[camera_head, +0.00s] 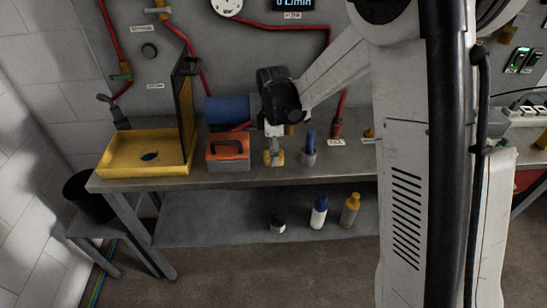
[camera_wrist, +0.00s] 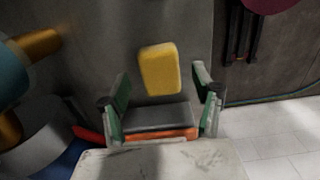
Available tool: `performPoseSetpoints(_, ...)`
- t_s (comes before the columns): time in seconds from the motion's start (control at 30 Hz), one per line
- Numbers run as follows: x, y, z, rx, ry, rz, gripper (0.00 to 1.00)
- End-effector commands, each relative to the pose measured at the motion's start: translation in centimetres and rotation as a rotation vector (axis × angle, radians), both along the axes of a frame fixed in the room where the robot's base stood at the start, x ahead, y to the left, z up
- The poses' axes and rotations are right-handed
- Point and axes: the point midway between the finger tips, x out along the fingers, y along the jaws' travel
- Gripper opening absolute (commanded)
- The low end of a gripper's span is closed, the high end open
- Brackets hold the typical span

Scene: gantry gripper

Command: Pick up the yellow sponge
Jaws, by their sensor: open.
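The yellow sponge (camera_wrist: 159,69) shows in the wrist view on the grey bench top, slightly blurred. It lies in line with the gap between the two green-sided fingers of my gripper (camera_wrist: 161,76). The fingers are spread, with visible space on each side of the sponge, and neither touches it. In the head view my gripper (camera_head: 274,145) points down at the bench between the orange toolbox and a small blue-topped item. Yellow patches at its lower end appear to be the sponge (camera_head: 279,158), partly hidden by a finger.
An orange toolbox (camera_head: 228,151) stands just left of my gripper. A blue-topped item (camera_head: 309,150) stands close on its right. A yellow tray (camera_head: 118,167) sits at the bench's left end. Several bottles, including a white one (camera_head: 318,214), stand on the lower shelf.

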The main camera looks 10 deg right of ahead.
Motion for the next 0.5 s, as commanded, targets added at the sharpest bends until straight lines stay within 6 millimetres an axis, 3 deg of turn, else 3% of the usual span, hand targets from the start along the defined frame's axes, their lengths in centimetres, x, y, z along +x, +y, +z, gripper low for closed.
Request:
performPoseSetpoints(0.2,0.0,0.0,-2.2,0.0,0.0,0.0,0.62)
performPoseSetpoints(0.47,-0.1,0.0,-2.4,0.0,0.0,0.0,0.62)
performPoseSetpoints(0.5,0.0,0.0,-2.4,0.0,0.0,0.0,0.57)
